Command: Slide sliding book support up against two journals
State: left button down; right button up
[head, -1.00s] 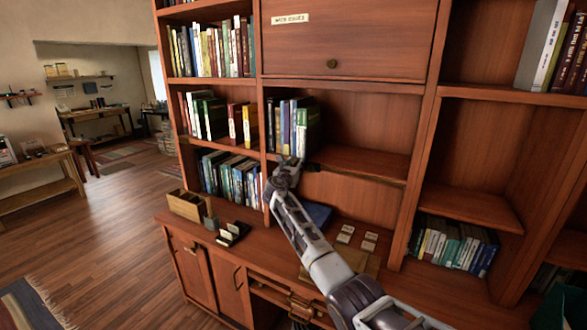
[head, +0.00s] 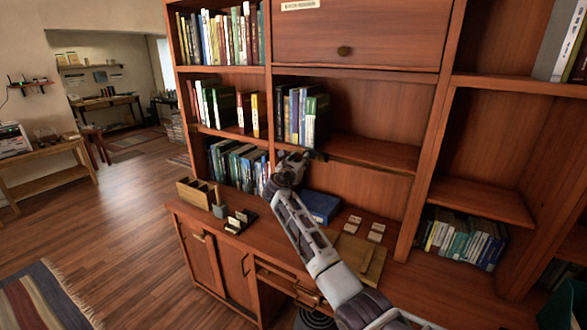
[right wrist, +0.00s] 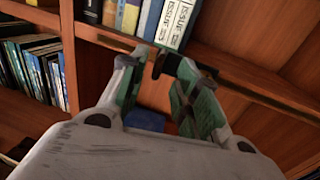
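A row of upright journals (head: 302,115) stands at the left end of the middle shelf in the head view. In the right wrist view the end journals (right wrist: 178,22) carry "ISSUE" labels. A small dark piece at the shelf's front edge, probably the sliding book support (head: 318,155), sits below the journals' right end. A dark piece also shows near the fingertips in the right wrist view (right wrist: 160,62); contact cannot be told. My right gripper (head: 290,163) is just below and in front of that shelf edge, its green-padded fingers apart (right wrist: 160,80). My left gripper is out of view.
The shelf right of the journals (head: 370,152) is bare. Below, the desk top holds a blue book (head: 320,206), small cards (head: 376,232) and a wooden organiser (head: 196,192). A vertical divider (head: 268,100) bounds the bay on the left.

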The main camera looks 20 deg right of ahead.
jog(key=v, duration=0.6)
jog(key=shift+a, duration=0.15)
jog(key=shift+s, duration=0.15)
dwell(0.4)
